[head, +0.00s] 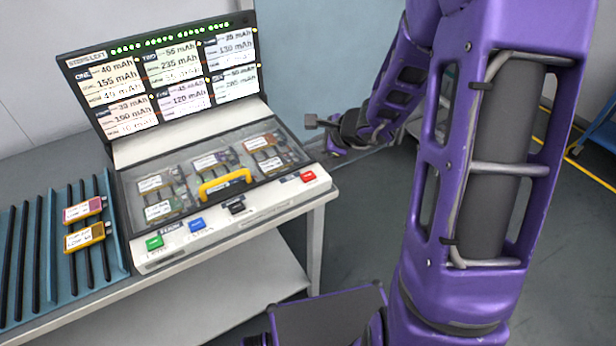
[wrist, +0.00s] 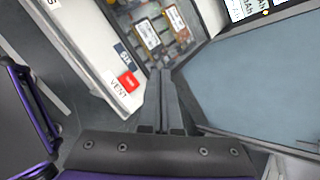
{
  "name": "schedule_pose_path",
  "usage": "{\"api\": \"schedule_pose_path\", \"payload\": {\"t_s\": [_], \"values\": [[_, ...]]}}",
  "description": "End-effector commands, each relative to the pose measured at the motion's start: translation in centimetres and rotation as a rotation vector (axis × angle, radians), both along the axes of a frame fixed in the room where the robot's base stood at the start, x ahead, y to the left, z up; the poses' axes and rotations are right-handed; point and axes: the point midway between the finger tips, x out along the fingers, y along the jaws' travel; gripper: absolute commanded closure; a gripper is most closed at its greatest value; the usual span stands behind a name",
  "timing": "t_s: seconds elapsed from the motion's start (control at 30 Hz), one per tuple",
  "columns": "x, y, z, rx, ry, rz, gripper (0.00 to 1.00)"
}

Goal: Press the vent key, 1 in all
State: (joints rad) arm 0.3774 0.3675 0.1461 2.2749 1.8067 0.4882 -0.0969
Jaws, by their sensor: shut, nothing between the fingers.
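The vent key is a red square (wrist: 129,82) with VENT printed beside it in the wrist view. In the head view the red key (head: 308,176) is at the right end of the device's white front strip. My gripper (head: 312,122) is shut and empty, in the air beyond the device's right edge, apart from the key. In the wrist view its fingers (wrist: 163,72) lie together to the right of the red key, over the device. I cannot tell whether the key is pressed down.
Green (head: 154,242), blue (head: 196,224) and black (head: 236,207) keys share the strip. A clear lid with a yellow handle (head: 224,183) covers several pouch cells. The upright screen (head: 165,80) stands behind. A blue rack (head: 118,240) with two cells is at left.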

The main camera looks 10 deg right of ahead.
Motion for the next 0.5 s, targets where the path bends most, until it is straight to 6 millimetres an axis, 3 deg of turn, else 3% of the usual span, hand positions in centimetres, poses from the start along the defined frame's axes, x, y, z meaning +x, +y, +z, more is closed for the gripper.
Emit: {"api": "schedule_pose_path", "payload": {"t_s": [0.03, 0.2, 0.5], "values": [[-0.1, 0.0, -1.3, 0.001, 0.003, 0.0, 1.0], [0.0, 0.0, -4.1, 0.0, 0.002, 0.001, 1.0], [0.0, 0.0, -6.6, -0.001, -0.001, 0.001, 1.0]]}}
